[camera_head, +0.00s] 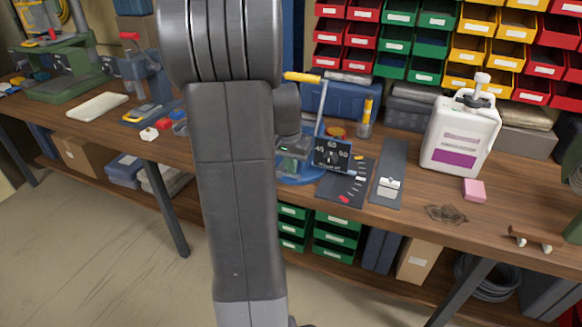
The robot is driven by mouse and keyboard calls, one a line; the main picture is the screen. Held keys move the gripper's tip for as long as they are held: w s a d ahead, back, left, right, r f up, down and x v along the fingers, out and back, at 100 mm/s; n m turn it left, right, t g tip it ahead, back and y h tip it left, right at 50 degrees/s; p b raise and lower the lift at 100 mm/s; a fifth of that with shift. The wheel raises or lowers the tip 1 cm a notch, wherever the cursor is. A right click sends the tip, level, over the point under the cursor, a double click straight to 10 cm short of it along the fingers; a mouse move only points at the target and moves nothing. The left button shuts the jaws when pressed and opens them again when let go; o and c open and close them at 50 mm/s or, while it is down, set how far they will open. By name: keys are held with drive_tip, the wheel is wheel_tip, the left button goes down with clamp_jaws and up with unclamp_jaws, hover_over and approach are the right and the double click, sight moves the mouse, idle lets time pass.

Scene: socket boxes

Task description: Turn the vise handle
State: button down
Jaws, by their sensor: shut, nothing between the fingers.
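A blue-grey bench tool, which looks like a vise (145,75), stands on the bench at the left. A red grip (129,35) tops it. Behind my arm, a blue tool with a round base (302,172) stands mid-bench, and a lever with a yellow grip (302,77) rises there. I cannot tell for sure which tool carries the task's handle. My gripper (291,146) is partly hidden behind my arm, in front of or over the blue base. It is shut and empty. Whether it touches anything is unclear.
A dark panel with a dial (332,155) stands right of my gripper. A grey strip (388,172), a white jug (461,135) and a pink block (474,190) are further right. A green machine (62,65) stands far left. Coloured bins (400,40) line the back.

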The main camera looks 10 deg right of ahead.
drive_tip(key=shift+f, duration=0.2)
drive_tip(key=shift+d+f+t+y, duration=0.2)
drive_tip(key=shift+t+y, duration=0.1)
drive_tip(key=shift+y, duration=0.1)
idle(0.3)
